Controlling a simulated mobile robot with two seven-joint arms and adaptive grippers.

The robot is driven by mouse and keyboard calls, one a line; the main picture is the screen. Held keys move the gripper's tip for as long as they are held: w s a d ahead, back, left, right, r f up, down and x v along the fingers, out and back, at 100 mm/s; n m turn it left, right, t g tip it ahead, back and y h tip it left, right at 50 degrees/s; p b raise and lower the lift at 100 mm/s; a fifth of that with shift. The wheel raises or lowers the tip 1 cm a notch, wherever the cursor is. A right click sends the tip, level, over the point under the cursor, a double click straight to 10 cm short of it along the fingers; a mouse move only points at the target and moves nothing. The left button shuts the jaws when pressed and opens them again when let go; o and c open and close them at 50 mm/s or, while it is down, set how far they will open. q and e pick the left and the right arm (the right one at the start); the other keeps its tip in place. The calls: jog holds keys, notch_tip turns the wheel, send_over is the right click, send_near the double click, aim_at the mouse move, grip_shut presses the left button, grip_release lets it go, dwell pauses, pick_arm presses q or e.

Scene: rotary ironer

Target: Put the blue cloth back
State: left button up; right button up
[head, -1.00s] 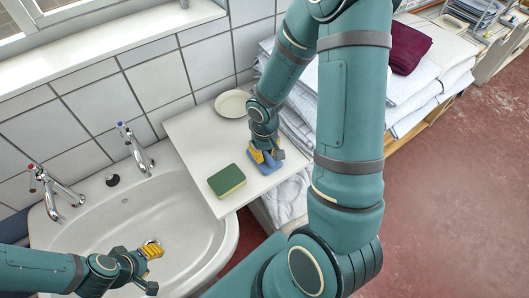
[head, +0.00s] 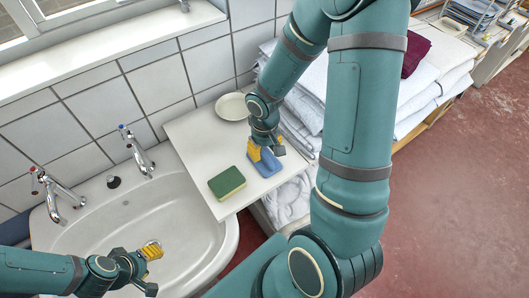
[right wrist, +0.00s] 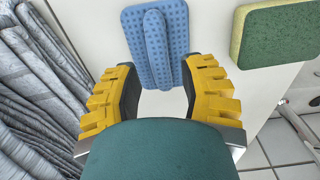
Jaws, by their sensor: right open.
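The blue cloth (head: 265,165), dimpled and with a raised ridge along its middle, lies on the white board (head: 190,130) beside the sink. It also shows at the top of the right wrist view (right wrist: 168,75). My right gripper (head: 266,149) is just above the cloth. Its yellow-backed fingers (right wrist: 160,80) are apart, one toward each side of the cloth's near end, with nothing gripped. My left gripper (head: 148,270) is over the sink, its fingers spread and empty.
A green and yellow sponge (head: 227,182) lies left of the cloth. A pale dish (head: 232,106) is at the board's back. The sink (head: 185,215) with two taps is at left. Folded white linen (head: 305,100) is stacked right of the board, with a dark red cloth (head: 416,52) on top.

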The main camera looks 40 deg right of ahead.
aim_at(265, 155)
notch_tip(265, 155, up, 9)
jog(key=p, duration=0.1)
jog(key=shift+r, duration=0.15)
dwell(0.6)
